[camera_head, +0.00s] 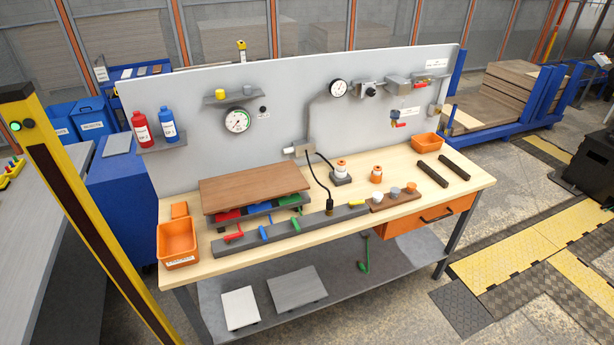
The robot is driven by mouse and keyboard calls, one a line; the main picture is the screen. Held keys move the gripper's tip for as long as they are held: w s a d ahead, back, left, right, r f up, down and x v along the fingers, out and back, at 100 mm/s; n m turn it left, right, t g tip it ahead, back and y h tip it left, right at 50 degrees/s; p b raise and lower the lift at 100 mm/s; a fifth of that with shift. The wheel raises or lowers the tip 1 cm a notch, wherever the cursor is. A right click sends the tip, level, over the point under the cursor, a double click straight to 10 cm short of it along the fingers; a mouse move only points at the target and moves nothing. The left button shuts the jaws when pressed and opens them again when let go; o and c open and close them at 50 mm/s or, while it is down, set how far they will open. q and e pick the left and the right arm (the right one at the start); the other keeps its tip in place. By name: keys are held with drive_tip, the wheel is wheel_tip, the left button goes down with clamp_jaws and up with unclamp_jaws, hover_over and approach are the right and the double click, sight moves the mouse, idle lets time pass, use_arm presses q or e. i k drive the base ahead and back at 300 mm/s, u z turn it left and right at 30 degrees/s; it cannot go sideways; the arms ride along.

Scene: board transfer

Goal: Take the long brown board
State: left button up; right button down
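A long brown wooden board (255,186) lies flat at the back left of the workbench (345,222). It rests raised on top of a low grey stand (222,217) with red, blue and green parts showing under its front edge. Nothing lies on the board. Neither of my grippers is in view.
A grey bar (290,231) with coloured handles lies in front of the board. Orange bins (177,243) (427,142) stand at both bench ends. A grey panel (285,100) with gauges rises behind. Two dark strips (432,175) (455,165) lie at right. A yellow post (75,200) stands front left.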

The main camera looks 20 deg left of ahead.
sight(228, 192)
drive_tip(key=z, duration=0.4)
drive_tip(key=i, duration=1.3)
drive_tip(key=u, duration=0.55)
